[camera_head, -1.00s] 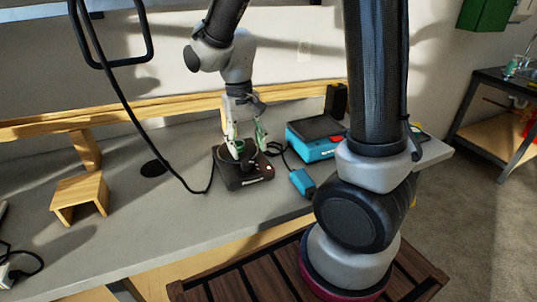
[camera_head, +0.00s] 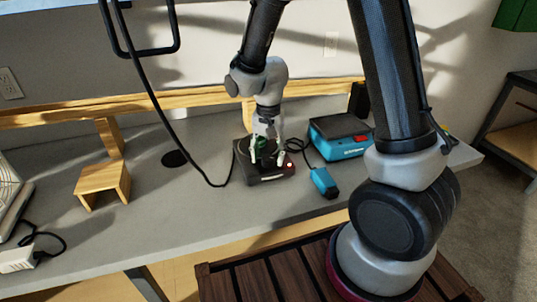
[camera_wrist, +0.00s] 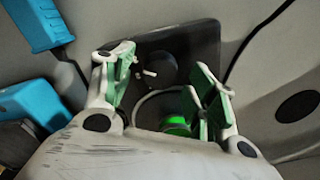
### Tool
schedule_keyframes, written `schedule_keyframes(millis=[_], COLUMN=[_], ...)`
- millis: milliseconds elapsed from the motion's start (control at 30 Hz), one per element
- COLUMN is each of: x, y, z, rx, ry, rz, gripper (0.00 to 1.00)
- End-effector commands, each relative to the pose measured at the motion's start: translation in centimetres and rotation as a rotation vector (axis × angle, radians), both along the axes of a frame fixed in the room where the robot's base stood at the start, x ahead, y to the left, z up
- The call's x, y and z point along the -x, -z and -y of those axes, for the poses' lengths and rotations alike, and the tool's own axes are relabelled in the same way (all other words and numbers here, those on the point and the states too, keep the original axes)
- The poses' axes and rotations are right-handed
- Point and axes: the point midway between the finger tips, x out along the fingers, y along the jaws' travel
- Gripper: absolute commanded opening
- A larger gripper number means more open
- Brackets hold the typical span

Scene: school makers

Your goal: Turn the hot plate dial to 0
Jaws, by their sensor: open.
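The hot plate (camera_head: 243,150) is a dark, squarish unit on the grey workbench, with a small red light at its front right. In the wrist view, the hot plate (camera_wrist: 205,40) shows a dark round knob-like part (camera_wrist: 160,68) with a small white mark beside it, probably the dial. I cannot read its setting. My gripper (camera_head: 267,158) points down over the hot plate, fingers apart and empty. In the wrist view my gripper (camera_wrist: 163,66) has one finger on each side of the round part. I cannot tell if they touch it. A bright green spot (camera_wrist: 176,124) shows between the fingers.
A blue device (camera_head: 340,147) and a smaller blue block (camera_head: 324,182) sit right of the hot plate. A black cable runs along its left side. A small wooden stand (camera_head: 103,184) is farther left. The bench (camera_head: 180,215) between stand and hot plate is mostly clear.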

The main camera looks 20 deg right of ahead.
Motion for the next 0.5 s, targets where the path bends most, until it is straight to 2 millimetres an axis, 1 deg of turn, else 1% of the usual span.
schedule_keyframes(millis=[100,300,367,500], x=[0.00,-0.01,-0.01,-0.01], y=[0.46,0.47,0.46,0.45], z=[0.00,0.00,0.00,0.00], rx=[0.000,0.000,0.000,0.000], ry=[0.000,-0.001,-0.001,-0.001], rz=[0.001,0.001,0.001,0.001], gripper=[0.57,0.57,0.48,0.23])
